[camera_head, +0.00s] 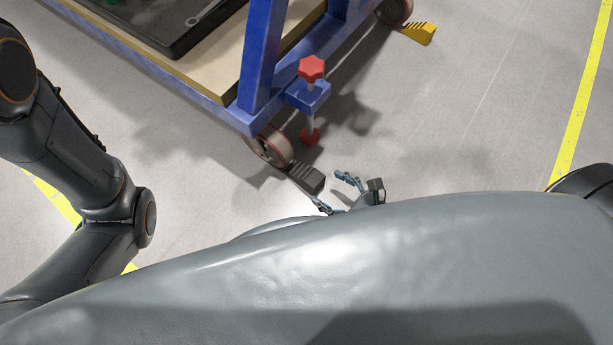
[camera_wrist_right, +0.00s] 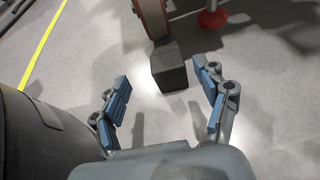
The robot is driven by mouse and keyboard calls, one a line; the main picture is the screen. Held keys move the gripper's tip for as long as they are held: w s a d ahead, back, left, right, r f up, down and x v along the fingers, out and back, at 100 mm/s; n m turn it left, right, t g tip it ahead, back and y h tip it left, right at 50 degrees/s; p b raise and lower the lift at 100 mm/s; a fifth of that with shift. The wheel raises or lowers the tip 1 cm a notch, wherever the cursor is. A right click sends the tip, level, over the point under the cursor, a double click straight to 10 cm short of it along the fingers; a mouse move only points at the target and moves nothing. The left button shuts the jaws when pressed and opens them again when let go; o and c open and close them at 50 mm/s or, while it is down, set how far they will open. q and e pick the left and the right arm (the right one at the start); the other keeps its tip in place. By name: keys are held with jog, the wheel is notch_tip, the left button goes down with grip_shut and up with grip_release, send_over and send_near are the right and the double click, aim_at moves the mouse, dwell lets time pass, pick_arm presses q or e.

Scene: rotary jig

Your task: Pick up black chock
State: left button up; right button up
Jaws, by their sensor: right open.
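The black chock (camera_head: 307,178) lies on the floor against the blue cart's wheel (camera_head: 270,147). In the right wrist view the chock (camera_wrist_right: 170,69) stands beyond and between the fingertips, with its end face toward me, touching or very near the wheel (camera_wrist_right: 153,18). My right gripper (camera_head: 335,191) is open and empty, close to the chock's near end; its blue-padded fingers (camera_wrist_right: 162,82) show spread apart in the wrist view. My left arm shows at the left of the head view, but its gripper is out of view.
The blue cart (camera_head: 258,60) stands above the chock. A red-knobbed floor clamp (camera_head: 311,68) has its red foot (camera_head: 309,136) just beyond the chock. A yellow chock (camera_head: 418,33) sits by another wheel. Clear floor lies to the right, with a yellow line (camera_head: 580,95).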

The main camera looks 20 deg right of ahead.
aim_at(312, 176)
jog(key=x, duration=0.6)
jog(key=b+x, duration=0.1)
jog(key=x, duration=0.2)
jog(key=shift+w+d+f, duration=0.15)
jog(key=shift+d, duration=0.15)
jog(key=shift+c, duration=0.2)
jog(key=c, duration=1.4)
